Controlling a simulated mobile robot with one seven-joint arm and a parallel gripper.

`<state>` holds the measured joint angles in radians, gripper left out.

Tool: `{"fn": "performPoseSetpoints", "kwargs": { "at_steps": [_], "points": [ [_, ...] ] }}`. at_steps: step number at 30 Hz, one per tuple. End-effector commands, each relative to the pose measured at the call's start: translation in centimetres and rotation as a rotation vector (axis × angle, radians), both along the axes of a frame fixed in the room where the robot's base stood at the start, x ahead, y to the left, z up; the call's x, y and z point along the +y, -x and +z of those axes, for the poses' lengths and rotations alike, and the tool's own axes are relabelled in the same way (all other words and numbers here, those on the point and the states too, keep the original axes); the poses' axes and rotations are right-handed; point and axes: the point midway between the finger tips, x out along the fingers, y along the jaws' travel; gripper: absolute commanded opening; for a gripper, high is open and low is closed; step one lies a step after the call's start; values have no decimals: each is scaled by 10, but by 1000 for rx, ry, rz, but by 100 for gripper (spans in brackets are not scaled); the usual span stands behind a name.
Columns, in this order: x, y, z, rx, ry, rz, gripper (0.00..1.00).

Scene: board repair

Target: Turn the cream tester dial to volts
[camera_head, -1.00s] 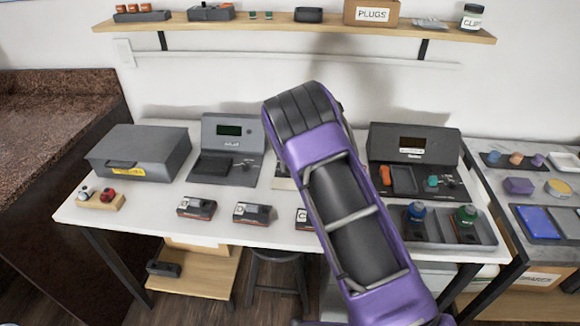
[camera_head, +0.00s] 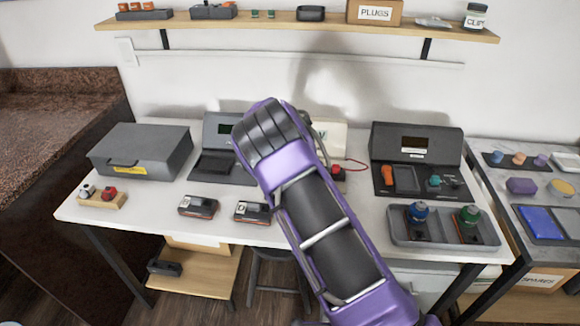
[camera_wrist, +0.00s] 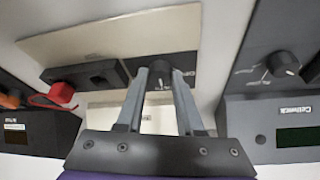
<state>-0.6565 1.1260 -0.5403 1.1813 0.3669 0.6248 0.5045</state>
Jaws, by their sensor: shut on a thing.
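The cream tester (camera_head: 328,137) stands on the table between two dark units, mostly covered by my arm in the head view. In the wrist view its cream panel (camera_wrist: 115,42) and a dark strip (camera_wrist: 110,73) show. The dark dial (camera_wrist: 160,76) sits on that strip, with lettering beside it that is only partly readable. My gripper (camera_wrist: 160,80) has its two fingers on either side of the dial and is shut on it. The dial's pointer direction is hard to tell. My fingers are hidden behind my arm in the head view.
A grey unit (camera_head: 215,168) stands left of the tester; a dark unit (camera_head: 415,145) stands right. A red plug (camera_wrist: 60,95) with a lead is beside the dial. A knob (camera_wrist: 284,63) on the neighbouring unit is close by. Small labelled boxes (camera_head: 252,212) lie in front.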

Motion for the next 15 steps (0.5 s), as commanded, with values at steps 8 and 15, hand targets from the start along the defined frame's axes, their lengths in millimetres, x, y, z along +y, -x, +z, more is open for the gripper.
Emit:
{"fn": "performPoseSetpoints", "kwargs": {
  "at_steps": [8, 15],
  "points": [
    [0, 0, 0, 1, 0, 1, 42],
    [0, 0, 0, 1, 0, 1, 66]
  ]
}}
